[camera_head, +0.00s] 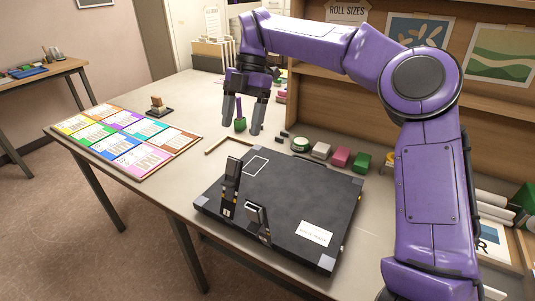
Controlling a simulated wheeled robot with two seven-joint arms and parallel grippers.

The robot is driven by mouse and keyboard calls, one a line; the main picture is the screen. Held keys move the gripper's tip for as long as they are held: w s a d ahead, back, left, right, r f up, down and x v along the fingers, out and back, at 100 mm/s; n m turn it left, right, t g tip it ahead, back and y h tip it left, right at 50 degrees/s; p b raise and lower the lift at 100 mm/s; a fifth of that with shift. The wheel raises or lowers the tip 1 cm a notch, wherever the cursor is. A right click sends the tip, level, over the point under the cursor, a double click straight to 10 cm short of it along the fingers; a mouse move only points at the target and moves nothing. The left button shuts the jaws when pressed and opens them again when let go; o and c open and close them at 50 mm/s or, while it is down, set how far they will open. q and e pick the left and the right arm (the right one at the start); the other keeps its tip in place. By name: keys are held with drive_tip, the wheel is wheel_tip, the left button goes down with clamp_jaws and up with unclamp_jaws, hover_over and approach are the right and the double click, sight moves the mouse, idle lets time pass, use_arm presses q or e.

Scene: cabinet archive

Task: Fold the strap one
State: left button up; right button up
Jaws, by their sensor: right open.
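A black flat case (305,205) with grey corners lies on the table, with a white label near its front right. Two dark straps stand up from its front left part: a taller upright strap (231,184) and a shorter bent strap (257,222). My left gripper does not show.
A board of coloured cards (128,140) lies at the table's left. Behind the case are a tape roll (300,144), a pink block (341,157) and a green block (362,162). A small stamp (158,105) stands further back. A wooden shelf unit (335,110) borders the back.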

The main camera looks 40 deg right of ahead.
sight(235, 161)
drive_tip(key=x, duration=1)
drive_tip(key=shift+f, duration=0.25)
clamp_jaws()
drive_tip(key=shift+w+d+f+g+y+p, duration=0.1)
drive_tip(key=shift+w+d+f+g+y, duration=0.15)
drive_tip(key=shift+w+d+f+y, duration=0.7)
drive_tip(key=shift+w+d+f+g+y+p, duration=0.1)
drive_tip(key=shift+d+f+g+y, duration=0.15)
drive_tip(key=shift+d+f, duration=1.25)
drive_tip(key=shift+w+d+f+g+y+p, duration=0.15)
drive_tip(key=shift+w+d+f+y, duration=0.4)
drive_tip(key=shift+d+f, duration=0.7)
drive_tip(key=shift+s, duration=0.15)
unclamp_jaws()
drive_tip(key=shift+y, duration=0.25)
